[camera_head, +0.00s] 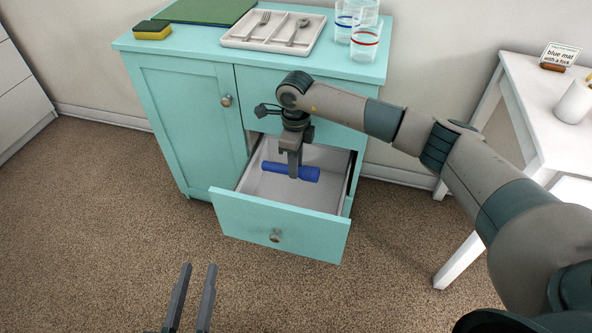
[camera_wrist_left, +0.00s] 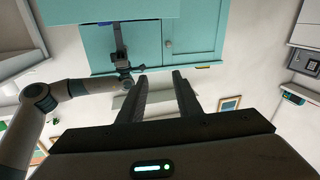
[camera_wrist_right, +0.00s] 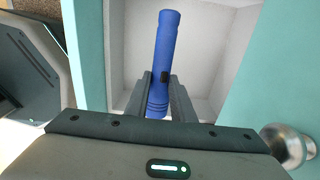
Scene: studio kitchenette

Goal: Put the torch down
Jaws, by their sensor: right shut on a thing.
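The blue torch (camera_head: 291,171) is held level by my right gripper (camera_head: 294,174), over the open drawer (camera_head: 282,229) of the teal cabinet. In the right wrist view the torch (camera_wrist_right: 165,62) sits between the two fingers (camera_wrist_right: 158,92), with the pale drawer floor behind it. I cannot tell whether the torch touches the drawer. The drawer looks otherwise empty where I can see it. My left gripper (camera_head: 190,297) is open and empty above the carpet, at the bottom of the head view. Its spread fingers also show in the left wrist view (camera_wrist_left: 163,95).
On the cabinet top (camera_head: 203,57) are a green mat (camera_head: 205,11), a yellow sponge (camera_head: 152,30), a cutlery tray (camera_head: 273,29) and glasses (camera_head: 364,42). A white table (camera_head: 533,95) with a sign (camera_head: 560,55) and white cup (camera_head: 575,101) stands right. Carpet before the drawer is clear.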

